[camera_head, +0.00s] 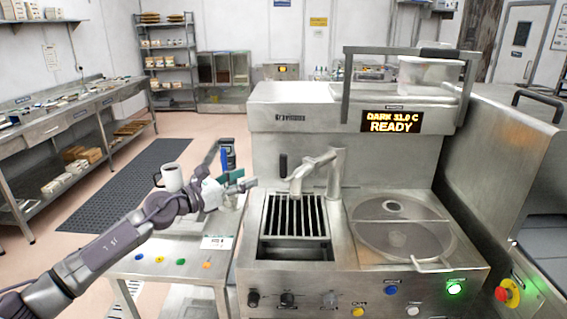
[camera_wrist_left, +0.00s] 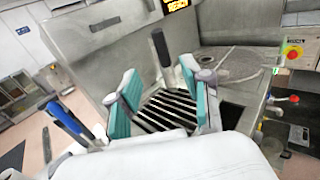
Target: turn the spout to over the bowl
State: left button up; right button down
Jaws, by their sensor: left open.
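The metal spout (camera_head: 316,161) rises from a post on the machine, and its outlet end is over the slotted grate (camera_head: 296,216). A black upright handle (camera_head: 283,165) stands at its left end; it also shows in the wrist view (camera_wrist_left: 160,46), beyond the fingertips. The round bowl (camera_head: 400,238), under a partly clear cover, is to the right of the grate. My left gripper (camera_head: 246,183) is open, with teal finger pads, left of the handle and apart from it. In the wrist view the gap between the fingers (camera_wrist_left: 165,104) looks empty, with the grate behind. My right gripper is out of view.
A side table (camera_head: 150,267) with coloured buttons adjoins the machine. A frame bar (camera_head: 346,90) and a clear tub (camera_head: 428,74) are above. The display (camera_head: 391,121) reads READY.

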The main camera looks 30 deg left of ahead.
aim_at(284, 174)
pick_arm(q)
jog(key=p+x, duration=0.4)
jog(key=x, duration=0.8)
jog(key=shift+w+d+r+p, duration=0.1)
jog(key=shift+w+p, duration=0.05)
jog(key=shift+p, duration=0.2)
jog(key=shift+w+d, duration=0.2)
jog(key=shift+w, duration=0.4)
grip_shut()
